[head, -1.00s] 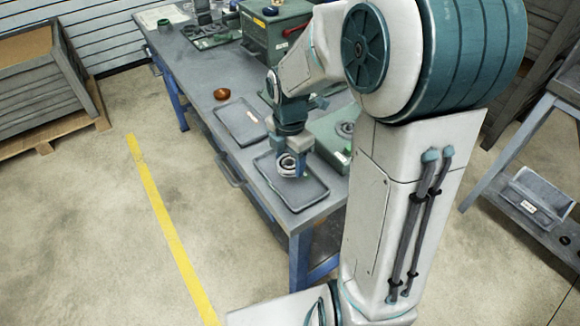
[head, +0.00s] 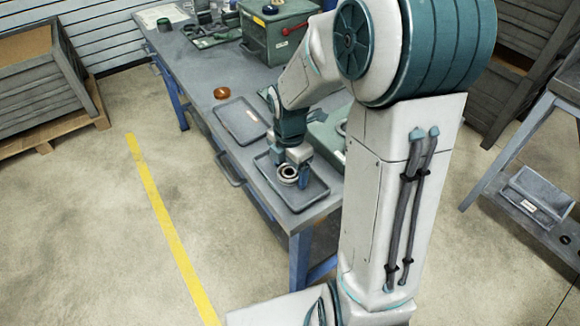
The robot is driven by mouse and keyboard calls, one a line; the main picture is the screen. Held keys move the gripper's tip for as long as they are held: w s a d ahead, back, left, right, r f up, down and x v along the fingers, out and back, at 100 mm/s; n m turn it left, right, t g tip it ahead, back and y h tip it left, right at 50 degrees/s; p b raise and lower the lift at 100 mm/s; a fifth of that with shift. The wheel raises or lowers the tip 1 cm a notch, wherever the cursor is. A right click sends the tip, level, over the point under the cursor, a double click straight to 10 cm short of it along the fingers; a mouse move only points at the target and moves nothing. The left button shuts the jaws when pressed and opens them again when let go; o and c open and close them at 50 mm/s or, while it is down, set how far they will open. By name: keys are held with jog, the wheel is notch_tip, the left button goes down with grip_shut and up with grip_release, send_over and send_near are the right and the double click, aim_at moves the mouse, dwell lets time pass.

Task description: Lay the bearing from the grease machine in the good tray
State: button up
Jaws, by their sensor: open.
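The bearing (head: 288,173), a small metal ring with a dark centre, is at the near grey tray (head: 305,203) on the bench, low over or on its floor. My gripper (head: 291,172) is open around the bearing, with a blue-grey finger to its right. Whether a finger still touches the bearing is too small to tell. A second grey tray (head: 242,122) lies farther back with a small pale label in it. No marking shows which tray is the good one. A low grey-green machine (head: 328,141), possibly the grease machine, stands right of my wrist, partly hidden by my arm.
A shelf with a grey bin (head: 537,193) stands at the right.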

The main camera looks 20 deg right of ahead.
notch_tip(320, 180, up, 12)
jog(key=s+r+m+t, duration=0.1)
jog(key=s+m+t, duration=0.2)
jog(key=s+m, duration=1.1)
jog(key=shift+d+m+p, duration=0.15)
jog(key=shift+m+p, duration=0.25)
jog(key=shift+m, duration=4.1)
